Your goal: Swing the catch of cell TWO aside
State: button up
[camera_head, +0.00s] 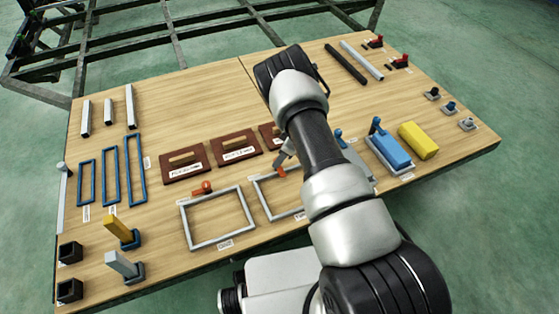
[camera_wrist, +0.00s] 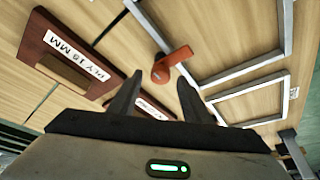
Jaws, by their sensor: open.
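Cell two (camera_head: 258,197) is a pale grey rectangular frame on the wooden table, partly hidden by my arm in the head view. Its orange-red catch (camera_head: 282,173) lies at its far side. In the wrist view an orange-red catch (camera_wrist: 174,63), seemingly the same one, lies at a grey frame bar, with a round pivot end and a flat arm. My gripper (camera_wrist: 158,92) is open and empty. In that picture the catch shows just beyond the fingertips, slightly right of the middle. No contact shows. In the head view the arm largely hides my gripper.
Another grey frame (camera_head: 184,221) with its own orange-red catch (camera_head: 202,188) lies to the left. Brown labelled plates (camera_head: 183,175) lie behind the frames. Blue (camera_head: 389,151) and yellow (camera_head: 418,141) blocks stand to the right of my arm.

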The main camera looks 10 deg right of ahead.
jog(key=shift+w+a+f, duration=0.15)
jog(key=shift+a+f, duration=0.1)
jog(key=shift+f, duration=0.35)
jog(key=c, duration=1)
